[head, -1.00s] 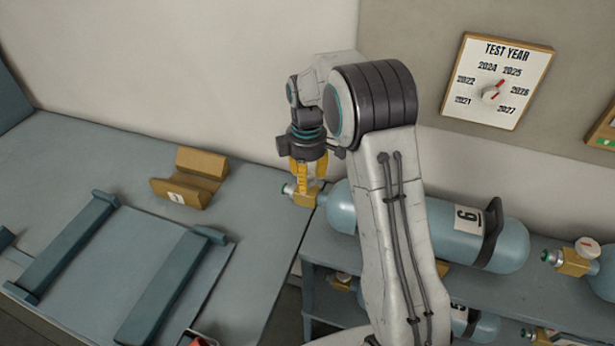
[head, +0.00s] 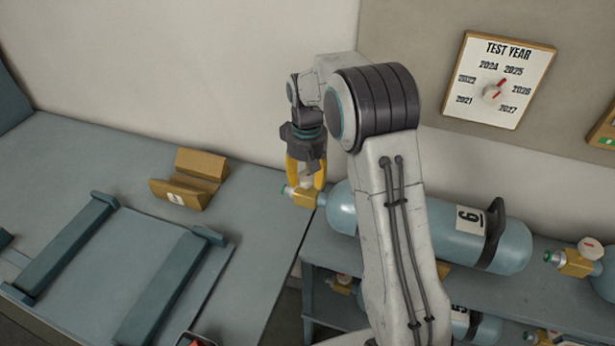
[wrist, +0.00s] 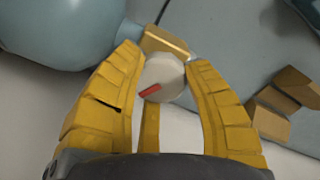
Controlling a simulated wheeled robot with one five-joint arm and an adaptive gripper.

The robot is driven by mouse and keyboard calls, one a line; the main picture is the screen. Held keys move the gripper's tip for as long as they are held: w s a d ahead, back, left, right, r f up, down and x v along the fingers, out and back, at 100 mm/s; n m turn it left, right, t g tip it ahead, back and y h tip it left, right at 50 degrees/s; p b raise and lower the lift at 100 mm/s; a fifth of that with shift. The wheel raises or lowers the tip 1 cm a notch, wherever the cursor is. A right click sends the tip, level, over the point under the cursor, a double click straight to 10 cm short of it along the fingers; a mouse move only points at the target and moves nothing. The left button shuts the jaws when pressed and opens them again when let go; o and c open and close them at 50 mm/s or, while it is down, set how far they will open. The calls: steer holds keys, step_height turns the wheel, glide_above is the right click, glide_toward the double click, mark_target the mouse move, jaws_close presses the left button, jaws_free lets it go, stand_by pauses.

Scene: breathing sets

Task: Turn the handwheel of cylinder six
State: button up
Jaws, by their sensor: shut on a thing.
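Cylinder six (head: 440,224) is a pale blue-grey bottle lying on its side on the rack, with a "6" label (head: 468,219). Its brass valve (head: 305,197) points left, near the bench edge, and shows in the wrist view (wrist: 166,42). The white handwheel (wrist: 164,78) with a red mark pointing to lower left sits on that valve. My gripper (head: 306,178) points down from above, its yellow fingers (wrist: 165,85) closed around the handwheel's sides. My arm hides part of the cylinder in the head view.
A brass-coloured cradle block (head: 188,182) stands on the bench to the left, beside a frame with two teal bars (head: 172,285). Another cylinder's valve with a white handwheel (head: 591,247) is at the right. A "TEST YEAR" board (head: 500,82) hangs on the wall.

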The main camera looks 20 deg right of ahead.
steer(key=m, duration=0.4)
steer(key=shift+w+m, duration=0.15)
steer(key=shift+m, duration=0.15)
steer(key=m, duration=0.3)
steer(key=shift+r+m, duration=0.1)
steer(key=shift+m, duration=0.3)
steer(key=m, duration=0.4)
steer(key=shift+d+b, duration=0.1)
steer(key=shift+b, duration=0.2)
steer(key=m, duration=0.9)
steer(key=shift+m, duration=0.3)
steer(key=m, duration=0.4)
steer(key=shift+s, duration=0.25)
steer(key=m, duration=0.5)
steer(key=shift+s+f+m, duration=0.1)
steer(key=shift+m, duration=0.8)
steer(key=shift+s+f+m, duration=0.1)
steer(key=shift+m, duration=0.8)
